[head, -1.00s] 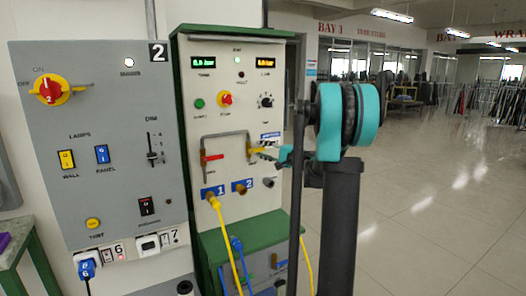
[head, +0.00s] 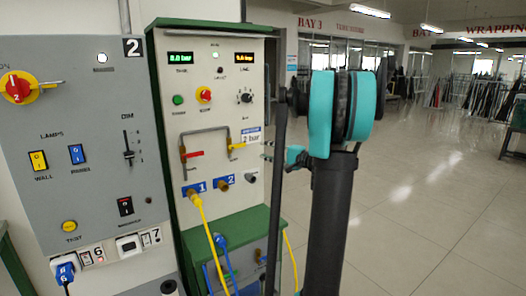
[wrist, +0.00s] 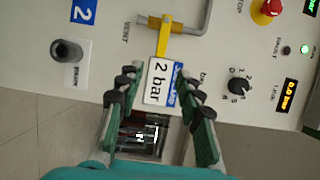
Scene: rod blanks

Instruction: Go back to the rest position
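My gripper (wrist: 155,88) is open and empty in the wrist view. Its two dark fingers stand apart, with the "2 bar" sign (wrist: 162,84) behind the gap. In the head view my gripper (head: 268,151) is beside the right edge of the white panel (head: 215,105), just right of the yellow lever (head: 237,146). That lever also shows above the fingertips in the wrist view (wrist: 164,40), apart from them. The red lever (head: 193,154) sits on the other leg of the grey pipe.
A grey switch panel (head: 90,180) stands at left. A yellow hose (head: 207,235) hangs from outlet 1, and a blue hose (head: 222,243) is lower down. A green cabinet (head: 240,228) is below the white panel. Open tiled floor (head: 430,210) lies to the right.

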